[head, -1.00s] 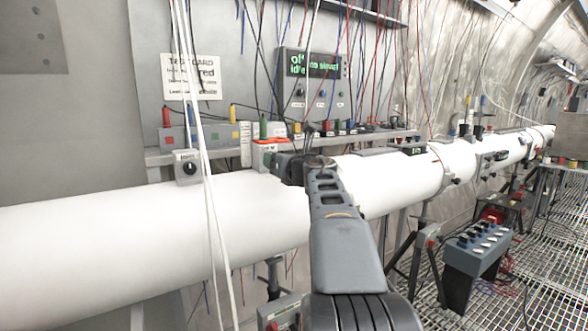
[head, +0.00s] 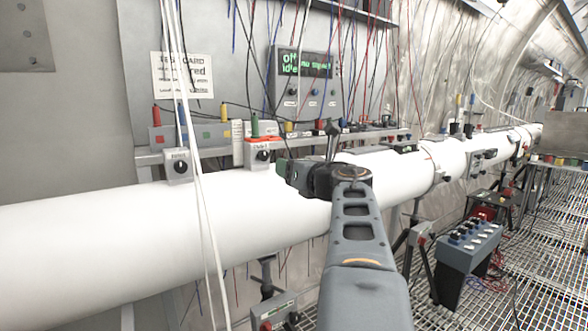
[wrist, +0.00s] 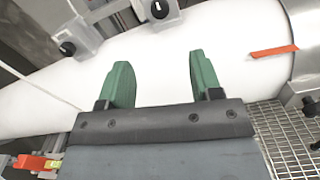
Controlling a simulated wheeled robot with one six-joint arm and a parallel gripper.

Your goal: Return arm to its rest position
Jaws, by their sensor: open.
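My gripper (wrist: 159,72) is open in the wrist view, with two green fingers spread apart and nothing between them. It is over the white pipe (wrist: 200,35). In the head view my arm reaches up from the bottom centre, and its dark end sits in front of the white pipe (head: 110,235), just right of an orange-topped knob box (head: 262,152).
Two small knob boxes show in the wrist view (wrist: 160,10) (wrist: 72,48). Behind the pipe stand a shelf of coloured plugs, a display panel (head: 305,85) and hanging cables. White cables (head: 200,200) cross the pipe left of my arm. A grey switch box (head: 468,248) stands lower right over grating.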

